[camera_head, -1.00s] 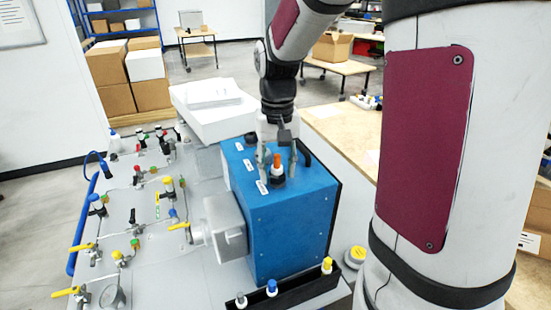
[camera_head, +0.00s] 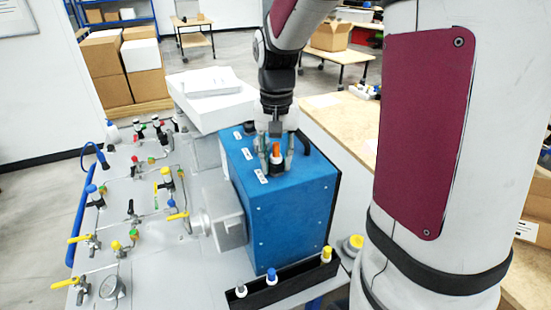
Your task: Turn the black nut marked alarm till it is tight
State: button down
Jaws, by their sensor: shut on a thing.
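The blue analyser box (camera_head: 290,215) stands on the bench, with white labels too small to read along its top left edge. A black nut (camera_head: 277,169) with an orange-topped fitting (camera_head: 277,151) rising from it sits upright on the box top, beside the nearest label (camera_head: 261,175). My gripper (camera_head: 277,165) points down over it, one finger on each side, shut on the black nut. The fingers partly hide the nut, and its marking cannot be read.
A black handle (camera_head: 304,143) stands at the box's right edge, close to my gripper. A black rack (camera_head: 290,284) with white, blue and yellow capped pieces is in front. A grey panel (camera_head: 150,265) with valves and tubing lies left. A white casing (camera_head: 215,105) stands behind.

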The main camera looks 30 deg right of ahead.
jog(key=m, duration=1.3)
jog(key=shift+m, duration=0.3)
jog(key=m, duration=0.3)
jog(key=shift+m+p, duration=0.3)
jog(key=shift+m, duration=0.1)
jog(key=m+p, duration=0.1)
jog(key=m, duration=0.3)
jog(key=shift+w, duration=0.1)
jog(key=c, duration=1.4)
grip_release()
